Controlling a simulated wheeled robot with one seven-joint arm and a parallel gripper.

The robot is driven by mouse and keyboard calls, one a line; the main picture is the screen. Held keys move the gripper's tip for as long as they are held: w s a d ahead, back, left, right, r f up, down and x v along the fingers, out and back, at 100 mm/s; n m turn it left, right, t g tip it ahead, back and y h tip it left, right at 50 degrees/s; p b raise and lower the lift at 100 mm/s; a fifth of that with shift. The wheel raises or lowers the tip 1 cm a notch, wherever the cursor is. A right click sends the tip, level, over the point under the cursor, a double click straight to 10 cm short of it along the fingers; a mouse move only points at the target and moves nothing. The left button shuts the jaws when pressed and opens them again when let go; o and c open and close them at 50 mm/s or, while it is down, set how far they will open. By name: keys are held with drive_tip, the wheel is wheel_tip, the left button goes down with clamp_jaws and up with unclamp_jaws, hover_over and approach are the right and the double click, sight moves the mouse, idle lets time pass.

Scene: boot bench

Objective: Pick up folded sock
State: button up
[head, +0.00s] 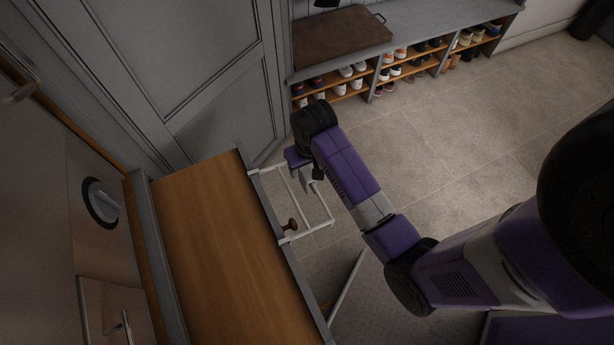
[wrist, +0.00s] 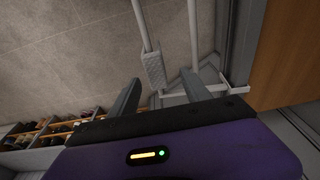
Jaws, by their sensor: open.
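A small light-grey, textured piece (wrist: 153,68), which looks like the folded sock, hangs over a white bar of the rack (wrist: 143,22) in the wrist view. My gripper (wrist: 161,77) is open, and the piece shows between its two fingertips, nearer the left one. I cannot tell how far beyond the tips it lies. In the head view my gripper (head: 311,182) is over the white rack (head: 318,229), which juts from the side of a wooden-topped cabinet (head: 215,245). I cannot make out the sock clearly there.
A brown knob (head: 291,224) sits by the rack. The cabinet edge is close to the gripper's left in the head view. A bench (head: 440,22) with shoe shelves and a brown cushion (head: 340,38) stands at the back. The tiled floor (head: 470,130) is open on the right.

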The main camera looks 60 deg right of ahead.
sight(307, 173)
drive_tip(key=shift+s, duration=0.1)
drive_tip(key=shift+d+f, duration=0.1)
drive_tip(key=shift+f, duration=0.25)
drive_tip(key=shift+w+d+f, duration=0.15)
drive_tip(key=shift+d+f, duration=0.05)
drive_tip(key=shift+f, duration=1.55)
drive_tip(key=shift+w+d+f, duration=0.1)
drive_tip(key=shift+d+f, duration=0.05)
drive_tip(key=shift+f, duration=1.6)
clamp_jaws()
